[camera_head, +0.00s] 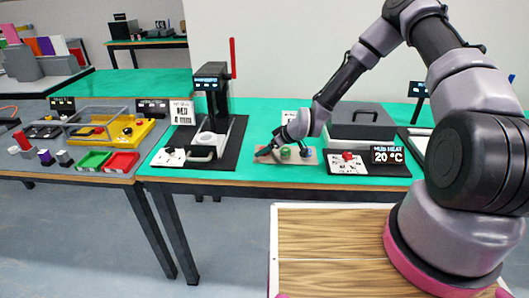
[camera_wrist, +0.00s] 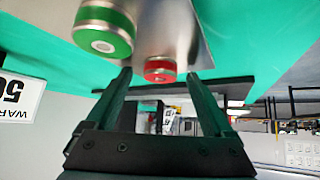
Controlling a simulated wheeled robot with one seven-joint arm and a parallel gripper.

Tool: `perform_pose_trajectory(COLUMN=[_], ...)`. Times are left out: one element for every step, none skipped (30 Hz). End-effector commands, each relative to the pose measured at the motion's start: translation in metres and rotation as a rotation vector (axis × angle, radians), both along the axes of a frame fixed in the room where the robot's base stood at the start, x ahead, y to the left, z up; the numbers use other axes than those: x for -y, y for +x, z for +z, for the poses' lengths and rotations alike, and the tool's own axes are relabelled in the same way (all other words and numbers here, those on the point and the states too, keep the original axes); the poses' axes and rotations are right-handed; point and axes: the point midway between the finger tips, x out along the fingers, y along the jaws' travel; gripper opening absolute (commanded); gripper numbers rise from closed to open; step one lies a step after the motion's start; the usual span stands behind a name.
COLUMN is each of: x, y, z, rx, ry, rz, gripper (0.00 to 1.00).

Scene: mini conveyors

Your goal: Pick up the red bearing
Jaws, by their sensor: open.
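The red bearing (camera_wrist: 160,68) is a short red-and-metal cylinder on a pale plate (camera_wrist: 182,35) in the wrist view. My gripper (camera_wrist: 160,75) is open, and the red bearing appears between its two fingertips, with a visible gap to each. I cannot tell how deep it sits between them. In the head view my gripper (camera_head: 266,153) is low over the left end of the plate (camera_head: 280,160), and the red bearing is hidden there. A larger green bearing (camera_wrist: 103,28) stands beside the red one; it also shows in the head view (camera_head: 285,152).
A dark blue piece (camera_head: 305,152) is at the plate's right. A grey box machine (camera_head: 360,122) with a "20 °C" display (camera_head: 387,155) stands to the right. A black press (camera_head: 212,105) stands to the left. Green tabletop lies between.

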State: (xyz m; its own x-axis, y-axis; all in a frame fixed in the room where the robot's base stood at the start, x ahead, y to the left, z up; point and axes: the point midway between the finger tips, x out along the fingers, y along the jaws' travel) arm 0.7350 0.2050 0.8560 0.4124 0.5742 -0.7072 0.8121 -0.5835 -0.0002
Motion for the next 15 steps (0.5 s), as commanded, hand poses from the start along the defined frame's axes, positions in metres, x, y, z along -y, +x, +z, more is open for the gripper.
perform_pose_trajectory(x=[0.0002,0.0002,0.0003,0.0003,0.0002,0.0003,0.0004,0.0003,0.0005,0.0003,0.0003,0.0003,0.0003,0.0003,0.0003], y=[0.0,0.0,-0.0001,-0.0001,0.0,-0.0001,0.0,0.0,-0.0001,0.0,0.0,0.0,0.0,0.0,0.0], z=[0.0001,0.0002,0.0003,0.0003,0.0004,0.0004,0.0004,0.0004,0.0004,0.0006,0.0006,0.0006,0.0006,0.0006,0.0007], rx=[0.0,0.0,0.0,0.0,0.0,0.0,0.0,0.0,0.0,0.001,0.001,0.001,0.001,0.001,0.001], ry=[0.0,0.0,0.0,0.0,0.0,0.0,0.0,0.0,0.0,0.001,0.001,0.001,0.001,0.001,0.001], rz=[0.0,0.0,0.0,0.0,0.0,0.0,0.0,0.0,0.0,0.0,0.0,0.0,0.0,0.0,0.0], gripper=[0.86,0.86,0.71,0.6,0.48,0.33,0.21,0.1,0.0,0.0,0.0,0.0,0.0,0.0,0.0])
